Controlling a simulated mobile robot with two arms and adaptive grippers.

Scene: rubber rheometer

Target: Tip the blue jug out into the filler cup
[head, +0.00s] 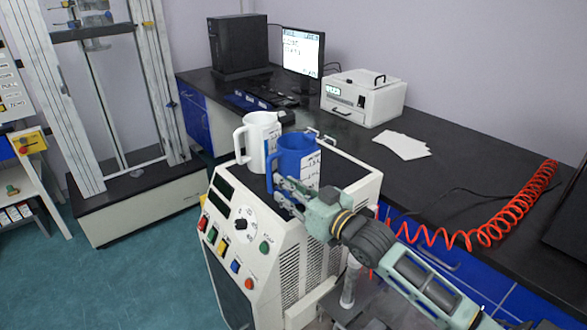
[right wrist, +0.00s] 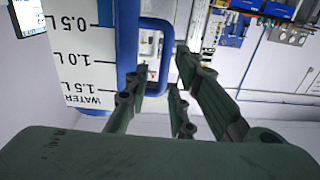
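The blue jug (head: 294,160) stands upright on top of the white machine, with its handle to the left. In the right wrist view its white scale label (right wrist: 82,60) appears upside down and reads WATER. My right gripper (head: 281,188) is at the handle side of the jug, low down. In the right wrist view my right gripper's fingers (right wrist: 163,68) are spread apart, with the blue handle (right wrist: 154,20) between or just beyond their tips; contact cannot be told. A white jug (head: 262,133) stands close behind and left of the blue one. I cannot make out a filler cup. My left gripper is not in view.
The white machine (head: 292,238) has buttons and a dial on its front. Behind it is a black bench (head: 455,160) with a monitor (head: 302,52), a white instrument (head: 363,96) and papers (head: 402,144). A red coiled hose (head: 512,212) hangs at the right.

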